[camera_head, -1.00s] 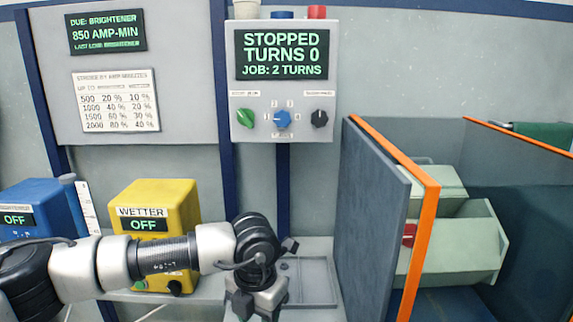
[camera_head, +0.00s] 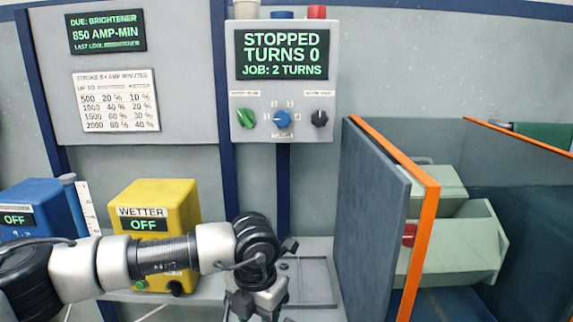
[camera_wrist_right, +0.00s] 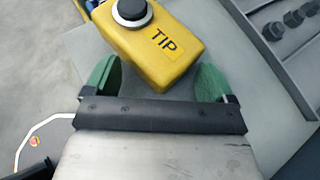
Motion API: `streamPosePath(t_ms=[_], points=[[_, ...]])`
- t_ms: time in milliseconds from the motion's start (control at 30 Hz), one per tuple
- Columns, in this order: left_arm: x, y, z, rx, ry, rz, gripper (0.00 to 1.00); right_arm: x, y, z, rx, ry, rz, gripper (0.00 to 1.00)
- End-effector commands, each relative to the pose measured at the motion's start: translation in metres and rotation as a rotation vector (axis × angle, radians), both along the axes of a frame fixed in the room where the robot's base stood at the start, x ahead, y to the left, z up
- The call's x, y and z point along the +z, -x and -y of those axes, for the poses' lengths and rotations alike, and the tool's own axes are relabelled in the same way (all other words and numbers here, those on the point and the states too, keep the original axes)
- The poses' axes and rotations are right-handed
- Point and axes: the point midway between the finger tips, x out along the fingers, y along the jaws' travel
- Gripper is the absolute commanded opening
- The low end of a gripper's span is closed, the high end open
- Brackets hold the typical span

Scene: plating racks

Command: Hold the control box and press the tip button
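The yellow control box (camera_wrist_right: 155,45) marked TIP is in the right wrist view. It has a round black button (camera_wrist_right: 132,10) with a pale ring, partly cut by the top edge. My right gripper (camera_wrist_right: 155,80) is open, its two green fingers spread at either side of the box's near end. Gaps show between fingers and box. My left gripper (camera_head: 257,303) points down at the bottom of the head view. Its fingertips are cut off or hidden, so its opening does not show. The control box is not visible in the head view.
A wall panel (camera_head: 320,105) reads STOPPED, TURNS 0, JOB: 2 TURNS. A yellow WETTER box (camera_head: 180,198) and a blue box (camera_head: 28,195), both showing OFF, stand at left. A grey partition (camera_head: 370,220) with an orange edge stands right of my left gripper, before pale green bins (camera_head: 455,245).

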Motion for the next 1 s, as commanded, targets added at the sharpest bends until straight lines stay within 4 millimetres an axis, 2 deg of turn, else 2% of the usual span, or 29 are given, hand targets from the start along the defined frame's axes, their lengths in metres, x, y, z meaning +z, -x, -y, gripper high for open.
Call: streamPosePath(t_ms=[200,767,1000], points=[[0.0,0.0,0.0001,0.0,0.0,0.0,0.43,0.0002,-0.0003,-0.0001,0.0,0.001,0.001,0.85],[0.0001,0.0,0.0001,0.0,0.0,0.0,0.43,0.0005,-0.0002,0.0001,0.0,0.0,0.002,0.0],[0.0001,0.0,0.0001,0.0,0.0,0.0,0.43,0.0004,-0.0002,0.0001,0.0,0.0,0.002,0.01]])
